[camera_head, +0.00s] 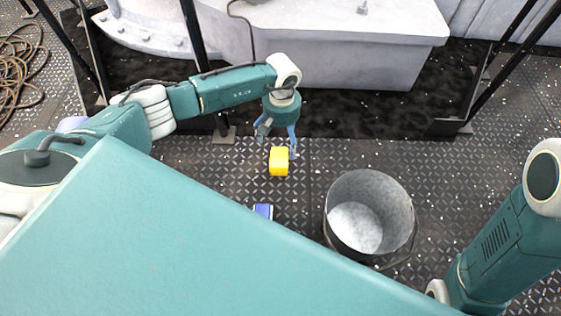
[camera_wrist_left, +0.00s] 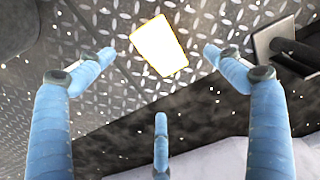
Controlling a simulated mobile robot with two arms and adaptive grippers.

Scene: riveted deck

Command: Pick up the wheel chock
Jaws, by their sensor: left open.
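The wheel chock appears to be the yellow block (camera_head: 279,161) on the riveted deck, near the middle of the head view. In the left wrist view the block (camera_wrist_left: 159,46) looks washed out to white with a yellow edge, beyond the fingertips and between them. My left gripper (camera_head: 277,148) is open and empty, with its blue fingers pointing down just behind the block. In the left wrist view its fingers (camera_wrist_left: 160,52) are spread wide. I cannot tell whether any finger touches the block. My right arm shows at the right edge, but its gripper is out of view.
A grey metal bucket (camera_head: 370,212) stands to the right of the block. A small blue object (camera_head: 263,211) lies in front, partly hidden by my body. A pale machine base (camera_head: 330,55) and dark posts stand behind. A coiled cable (camera_head: 15,70) lies at far left.

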